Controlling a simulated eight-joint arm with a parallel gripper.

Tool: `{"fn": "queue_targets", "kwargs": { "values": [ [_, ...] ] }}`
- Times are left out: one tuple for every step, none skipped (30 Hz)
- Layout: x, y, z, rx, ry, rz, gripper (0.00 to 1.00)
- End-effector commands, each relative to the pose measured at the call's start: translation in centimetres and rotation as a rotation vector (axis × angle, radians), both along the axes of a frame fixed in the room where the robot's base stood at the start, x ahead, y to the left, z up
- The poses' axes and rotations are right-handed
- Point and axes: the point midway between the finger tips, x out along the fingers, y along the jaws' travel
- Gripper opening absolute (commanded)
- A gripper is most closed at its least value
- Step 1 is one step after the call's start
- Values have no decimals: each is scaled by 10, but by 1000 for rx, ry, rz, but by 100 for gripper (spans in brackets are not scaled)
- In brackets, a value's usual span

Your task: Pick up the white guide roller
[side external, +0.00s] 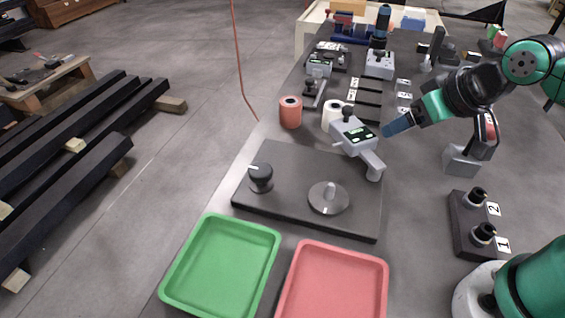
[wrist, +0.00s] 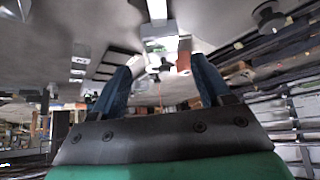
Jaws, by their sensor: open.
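The white guide roller (side external: 333,113) is a short white upright cylinder in the side external view. It stands just behind a grey handheld detector (side external: 352,135), which hides part of its lower right. A similar orange-red roller (side external: 290,112) stands to its left and also shows in the wrist view (wrist: 184,63). My gripper (side external: 388,130) has blue fingers and is to the right of the white roller, above the table and apart from it. In the wrist view the fingers (wrist: 160,66) are spread with nothing held between them. The white roller is hard to make out there.
A dark plate (side external: 290,205) with a black knob (side external: 261,176) and a round grey disc (side external: 328,198) lies in front. Green (side external: 173,285) and red (side external: 383,290) trays are nearer. A black two-post block (side external: 462,240) stands right. Several devices crowd the far end.

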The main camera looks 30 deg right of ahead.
Motion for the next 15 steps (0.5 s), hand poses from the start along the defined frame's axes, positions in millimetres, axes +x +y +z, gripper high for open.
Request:
{"fn": "queue_targets", "kwargs": {
  "values": [
    [3, 0, 3, -3, 7, 3, 71],
    [5, -1, 5, -6, 13, 7, 71],
    [9, -1, 9, -11, 26, 12, 71],
    [13, -1, 13, -15, 39, 18, 71],
    [18, -2, 17, -21, 52, 24, 71],
    [26, -3, 23, -29, 75, 36, 71],
    [32, -3, 27, -35, 92, 44, 71],
    [38, -4, 31, -42, 111, 55, 71],
    [47, -5, 35, -50, 136, 68, 71],
    [54, -6, 38, -56, 155, 79, 71],
    [61, -6, 41, -62, 174, 88, 71],
    [71, -7, 43, -69, 199, 103, 71],
    [78, -8, 45, -74, 217, 113, 71],
    [85, -9, 46, -79, 237, 124, 71],
    [94, -10, 47, -84, 262, 138, 71]
  ]
}}
